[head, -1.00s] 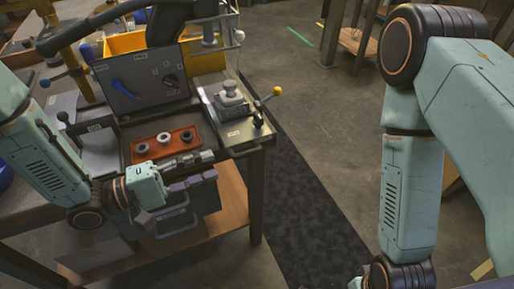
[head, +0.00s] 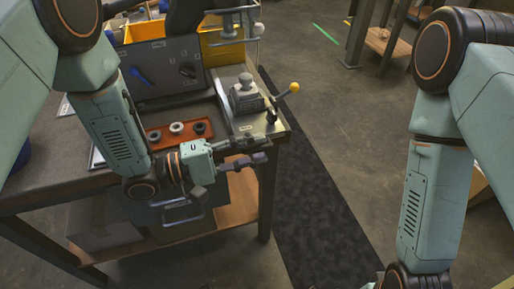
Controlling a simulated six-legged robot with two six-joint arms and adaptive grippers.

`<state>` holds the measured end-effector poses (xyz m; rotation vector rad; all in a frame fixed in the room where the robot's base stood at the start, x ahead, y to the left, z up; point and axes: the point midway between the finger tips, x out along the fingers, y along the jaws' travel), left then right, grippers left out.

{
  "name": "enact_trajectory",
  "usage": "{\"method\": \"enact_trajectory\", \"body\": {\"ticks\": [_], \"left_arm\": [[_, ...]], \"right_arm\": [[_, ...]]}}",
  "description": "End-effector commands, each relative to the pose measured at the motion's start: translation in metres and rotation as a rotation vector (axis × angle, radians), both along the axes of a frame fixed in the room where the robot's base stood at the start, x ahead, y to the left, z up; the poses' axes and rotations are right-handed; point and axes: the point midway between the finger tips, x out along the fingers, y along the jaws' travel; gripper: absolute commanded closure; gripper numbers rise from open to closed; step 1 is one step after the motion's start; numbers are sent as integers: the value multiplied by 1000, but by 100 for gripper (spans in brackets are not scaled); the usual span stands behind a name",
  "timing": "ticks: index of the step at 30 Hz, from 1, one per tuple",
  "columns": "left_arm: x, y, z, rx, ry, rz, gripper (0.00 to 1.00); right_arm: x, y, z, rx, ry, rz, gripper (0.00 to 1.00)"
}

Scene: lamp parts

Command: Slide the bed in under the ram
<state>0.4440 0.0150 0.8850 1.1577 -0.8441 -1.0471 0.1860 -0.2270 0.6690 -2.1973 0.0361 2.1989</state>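On the bench's right edge stands a grey fixture (head: 246,97) with a rounded silver top, on a light plate (head: 250,121). A lever with a yellow ball (head: 295,87) sticks out to its right. I cannot tell for certain which parts are the bed and the ram; my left arm covers the bench's left side. My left gripper (head: 248,154) is at the bench's front edge, in front of the plate and right of the red tray. Its fingers are apart, with nothing seen between them. My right arm shows at right, but its gripper is out of frame.
A red tray (head: 151,137) with several ring-shaped parts lies on the bench. Behind it are a dark grey panel (head: 160,74) with a blue handle and a yellow bin (head: 221,50). A lower wooden shelf (head: 236,209) and a dark floor mat (head: 318,220) show.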

Motion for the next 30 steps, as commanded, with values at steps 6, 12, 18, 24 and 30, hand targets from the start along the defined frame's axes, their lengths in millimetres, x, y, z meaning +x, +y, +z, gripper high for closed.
{"method": "enact_trajectory", "body": {"ticks": [6,12,18,24,30], "left_arm": [[3,-10,0,0,0,0,65],[3,-11,0,0,0,0,65],[3,-11,0,0,0,0,79],[3,-11,0,0,0,0,96],[3,-11,0,0,-1,0,100]], "right_arm": [[0,0,-1,0,0,0,60],[0,0,-1,0,0,0,60],[0,0,-1,0,0,0,60],[0,0,-1,0,0,0,60],[0,0,-1,0,0,0,60]]}}
